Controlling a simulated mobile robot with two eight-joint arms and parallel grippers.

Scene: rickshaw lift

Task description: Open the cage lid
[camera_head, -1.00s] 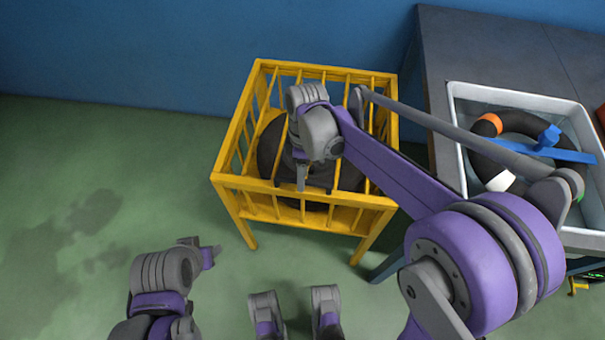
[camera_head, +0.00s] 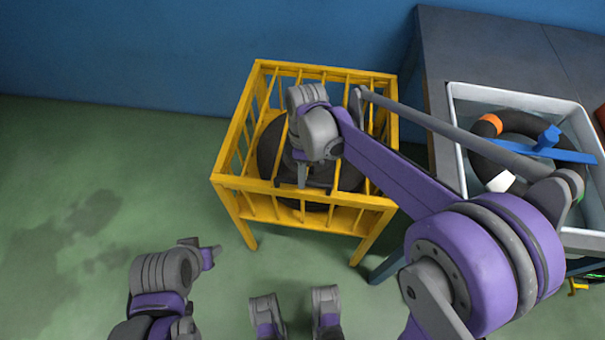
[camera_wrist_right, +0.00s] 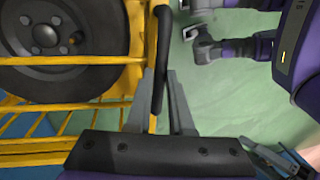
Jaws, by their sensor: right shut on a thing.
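The yellow cage (camera_head: 227,180) stands on the floor near the wall. Its barred lid (camera_head: 345,207) lies flat across the top, shut. A dark wheel is inside; its rim and tyre show in the right wrist view (camera_wrist_right: 110,52). My right gripper (camera_head: 318,188) is at the lid's front edge. In the right wrist view its fingers (camera_wrist_right: 166,108) are shut on a black bar handle (camera_wrist_right: 161,40) at that edge. My left gripper (camera_head: 211,256) is low, in front of the cage and apart from it; its opening is unclear.
A grey table (camera_head: 470,45) stands right of the cage. A white basin (camera_head: 455,98) on it holds a dark ring with orange and white bands and a blue tool (camera_head: 545,150). Blue wall lies behind the cage. The green floor (camera_head: 60,170) to the left is clear.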

